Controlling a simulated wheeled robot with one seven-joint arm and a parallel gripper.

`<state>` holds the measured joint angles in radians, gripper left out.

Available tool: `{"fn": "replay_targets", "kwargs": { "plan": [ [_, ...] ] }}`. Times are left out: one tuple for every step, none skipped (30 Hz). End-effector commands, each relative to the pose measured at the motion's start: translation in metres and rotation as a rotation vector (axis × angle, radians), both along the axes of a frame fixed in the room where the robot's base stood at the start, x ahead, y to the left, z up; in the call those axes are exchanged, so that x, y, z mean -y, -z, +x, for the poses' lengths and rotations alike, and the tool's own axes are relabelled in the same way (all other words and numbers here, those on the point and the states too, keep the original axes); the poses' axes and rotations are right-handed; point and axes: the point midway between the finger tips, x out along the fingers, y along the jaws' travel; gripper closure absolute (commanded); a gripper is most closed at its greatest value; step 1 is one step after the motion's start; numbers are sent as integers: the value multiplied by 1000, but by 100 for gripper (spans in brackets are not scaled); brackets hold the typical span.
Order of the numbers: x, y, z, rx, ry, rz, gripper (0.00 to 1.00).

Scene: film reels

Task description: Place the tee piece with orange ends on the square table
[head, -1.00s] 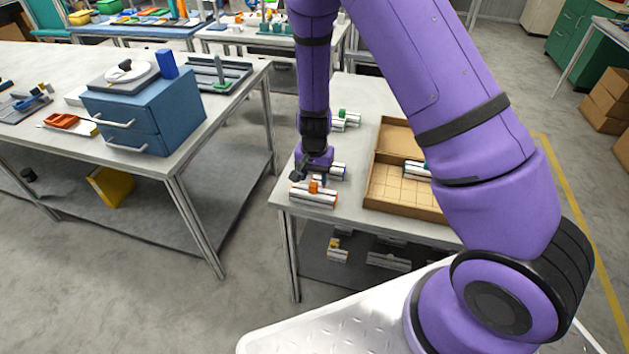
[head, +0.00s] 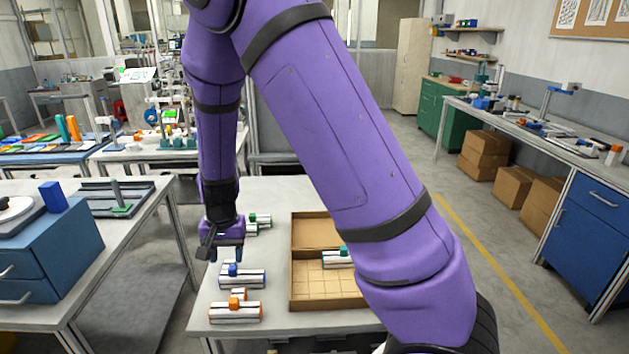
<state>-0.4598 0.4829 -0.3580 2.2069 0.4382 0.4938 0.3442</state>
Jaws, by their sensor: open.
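The tee piece with orange ends (head: 222,312) lies at the near left of the grey worktop (head: 205,327) in the head view. It is a pale cylinder with orange caps and a short orange-tipped branch. My gripper (head: 227,254) points down, open and empty, behind and apart from this tee. It hangs close to a similar tee with blue ends (head: 250,279); I cannot tell the exact gap. I cannot tell which table is the square one.
A tee with green ends (head: 262,222) lies farther back. An open cardboard box (head: 300,300) with a grid floor holds a teal-ended tee (head: 335,260). A blue drawer unit (head: 60,245) stands on the left bench. Clear floor lies right, before cardboard boxes (head: 487,149).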

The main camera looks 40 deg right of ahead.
Motion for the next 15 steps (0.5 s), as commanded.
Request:
{"fn": "replay_targets", "kwargs": {
  "plan": [
    [1,-19,-3,17,-15,21,49],
    [3,-29,-6,24,-27,32,49],
    [4,-43,-10,37,-43,46,49],
    [5,-54,-13,45,-58,56,49],
    [7,-64,-17,53,-72,65,49],
    [9,-77,-22,66,-90,76,49],
    [10,-87,-26,76,-103,82,49],
    [12,-96,-31,86,-118,89,49],
    [15,-109,-37,100,-138,96,49],
    [17,-118,-42,110,-150,101,49],
    [18,-127,-47,121,-166,105,49],
    [21,-139,-53,136,-186,108,49],
    [23,-148,-59,147,-200,111,49],
    [25,-156,-65,157,-215,112,49],
    [28,-168,-72,174,-235,112,49]
  ]
}}
